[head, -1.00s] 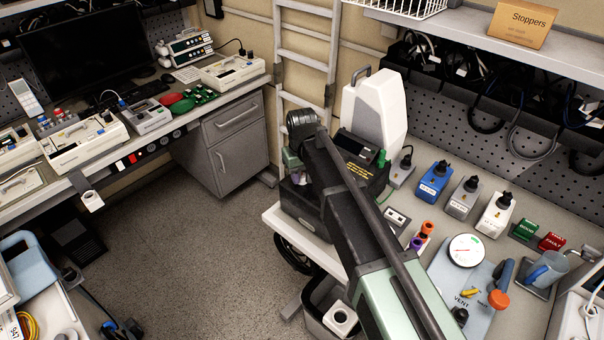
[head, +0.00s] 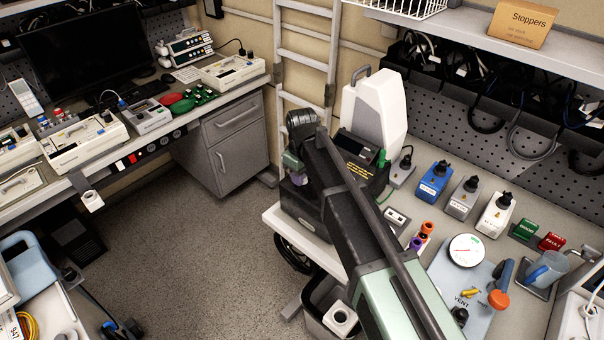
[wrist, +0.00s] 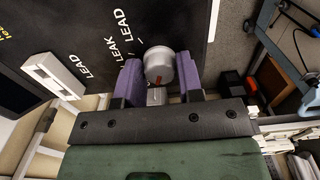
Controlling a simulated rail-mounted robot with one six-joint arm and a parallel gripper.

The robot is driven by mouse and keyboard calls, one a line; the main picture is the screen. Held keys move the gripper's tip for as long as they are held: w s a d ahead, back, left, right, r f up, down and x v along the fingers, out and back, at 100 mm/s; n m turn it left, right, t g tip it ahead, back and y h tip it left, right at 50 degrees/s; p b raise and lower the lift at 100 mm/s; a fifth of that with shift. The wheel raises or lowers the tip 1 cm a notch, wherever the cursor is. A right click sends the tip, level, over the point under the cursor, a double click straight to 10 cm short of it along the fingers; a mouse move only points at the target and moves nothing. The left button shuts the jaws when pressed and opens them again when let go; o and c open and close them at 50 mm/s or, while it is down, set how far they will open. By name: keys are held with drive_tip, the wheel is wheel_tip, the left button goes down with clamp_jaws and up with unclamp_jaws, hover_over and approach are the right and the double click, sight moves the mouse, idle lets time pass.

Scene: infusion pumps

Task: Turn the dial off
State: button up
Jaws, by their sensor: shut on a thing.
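The dial (wrist: 158,62) is a round grey knob with a small reddish mark near its lower edge. It sits on the black panel (wrist: 100,20) of a device, beside white printed labels reading LEAD, LEAK and LEAD. My gripper (wrist: 160,68) has its two purple fingers on either side of the dial and is shut on it. In the head view the black device (head: 362,170) with yellow text stands at the left end of the right-hand bench. My arm crosses in front of it, and the dial is hidden there.
A white case (head: 376,108) stands behind the device. Blue, grey and white dial boxes line the bench to the right, the blue box (head: 434,182) nearest. A round gauge (head: 467,250) sits closer to the front. Open floor (head: 210,240) lies left of the bench.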

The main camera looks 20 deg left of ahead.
drive_tip(key=o, duration=0.9)
drive_tip(key=shift+r, duration=0.1)
wheel_tip(320, 180, up, 11)
drive_tip(key=p, duration=1)
drive_tip(key=shift+p, duration=0.4)
drive_tip(key=shift+f, duration=0.2)
drive_tip(key=s+d+f+m+b, duration=0.3)
drive_tip(key=s+d+m, duration=0.1)
drive_tip(key=d, duration=0.8)
drive_tip(key=s+d+f+m+b, duration=0.3)
drive_tip(key=s+d+m, duration=0.1)
drive_tip(key=d, duration=0.8)
drive_tip(key=s+d+f+m+b, duration=0.4)
drive_tip(key=s+d+m, duration=0.1)
drive_tip(key=d, duration=0.7)
drive_tip(key=shift+s+d, duration=0.4)
drive_tip(key=shift+s, duration=0.2)
